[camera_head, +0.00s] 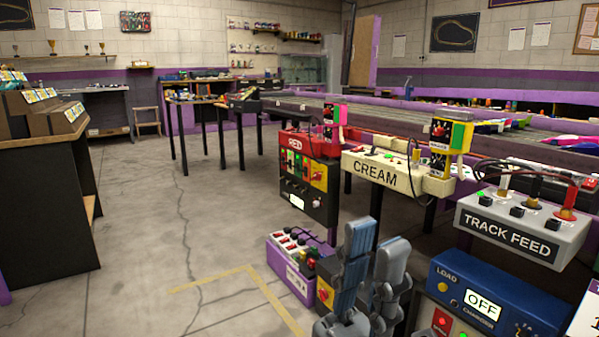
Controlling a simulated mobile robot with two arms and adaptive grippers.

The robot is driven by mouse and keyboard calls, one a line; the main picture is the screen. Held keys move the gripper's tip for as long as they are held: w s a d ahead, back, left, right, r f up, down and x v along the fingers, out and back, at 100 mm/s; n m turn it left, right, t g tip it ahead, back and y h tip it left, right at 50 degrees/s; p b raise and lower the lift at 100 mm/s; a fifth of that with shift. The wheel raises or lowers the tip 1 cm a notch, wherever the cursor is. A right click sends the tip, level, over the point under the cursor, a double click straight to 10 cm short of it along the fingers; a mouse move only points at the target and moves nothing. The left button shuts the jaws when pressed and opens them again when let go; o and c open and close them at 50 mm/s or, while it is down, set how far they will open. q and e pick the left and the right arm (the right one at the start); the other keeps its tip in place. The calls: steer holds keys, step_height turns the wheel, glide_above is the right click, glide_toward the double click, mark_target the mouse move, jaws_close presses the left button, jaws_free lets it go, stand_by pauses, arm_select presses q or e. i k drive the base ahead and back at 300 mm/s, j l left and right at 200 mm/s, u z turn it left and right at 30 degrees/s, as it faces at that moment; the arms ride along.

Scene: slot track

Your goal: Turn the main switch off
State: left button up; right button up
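My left gripper (379,236) stands at the bottom centre, its two blue-grey fingers pointing up and apart with nothing seen between them. A similar red and yellow switch (319,175) is on the red-topped black unit marked RED (305,147), farther back. No readable label shows which one is the main switch, and their settings are too small to tell. My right gripper is out of view.
The cream box (400,172) and the TRACK FEED box (525,225) with cables stand to the right. A blue charger (490,295) with an OFF display is at the lower right. Concrete floor (150,240) lies free at left, before a dark counter (45,210).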

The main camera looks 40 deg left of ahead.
mark_target(317, 177)
steer(key=j+u, duration=0.5)
steer(key=j, duration=0.15)
steer(key=j+u, duration=0.45)
steer(key=j, duration=0.2)
steer(key=i, duration=0.05)
